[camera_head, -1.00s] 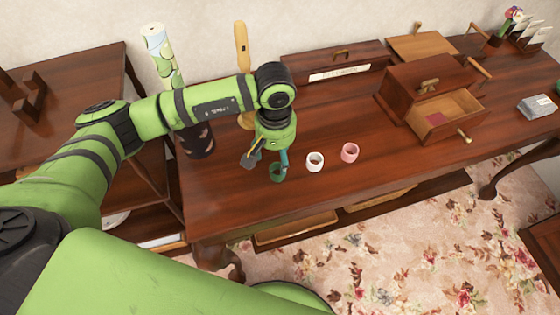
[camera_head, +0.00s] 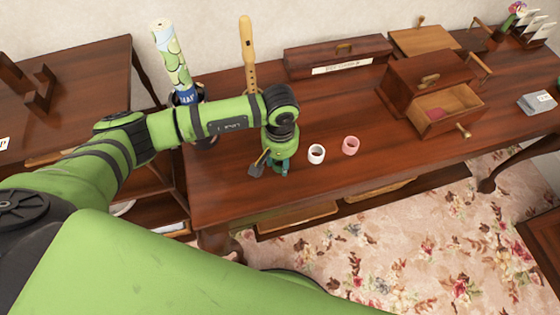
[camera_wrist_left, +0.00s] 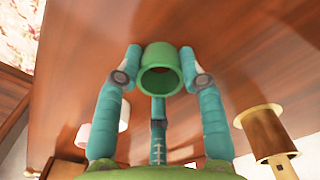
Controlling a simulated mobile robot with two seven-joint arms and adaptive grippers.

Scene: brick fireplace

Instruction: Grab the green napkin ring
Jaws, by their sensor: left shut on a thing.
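The green napkin ring (camera_wrist_left: 160,68) shows in the left wrist view between the teal fingers of my left gripper (camera_wrist_left: 160,80). The fingers sit against its sides and the gripper is shut on it. In the head view my left gripper (camera_head: 278,166) points down at the front part of the wooden desk (camera_head: 230,190). The ring is mostly hidden there behind the fingers, and I cannot tell whether it touches the desk top. My right gripper is not in view.
A white ring (camera_head: 316,154) and a pink ring (camera_head: 351,146) stand just right of my left gripper. A wooden recorder (camera_head: 248,55) stands upright behind the arm, beside a patterned roll (camera_head: 172,60). A small box with an open drawer (camera_head: 447,108) stands further right.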

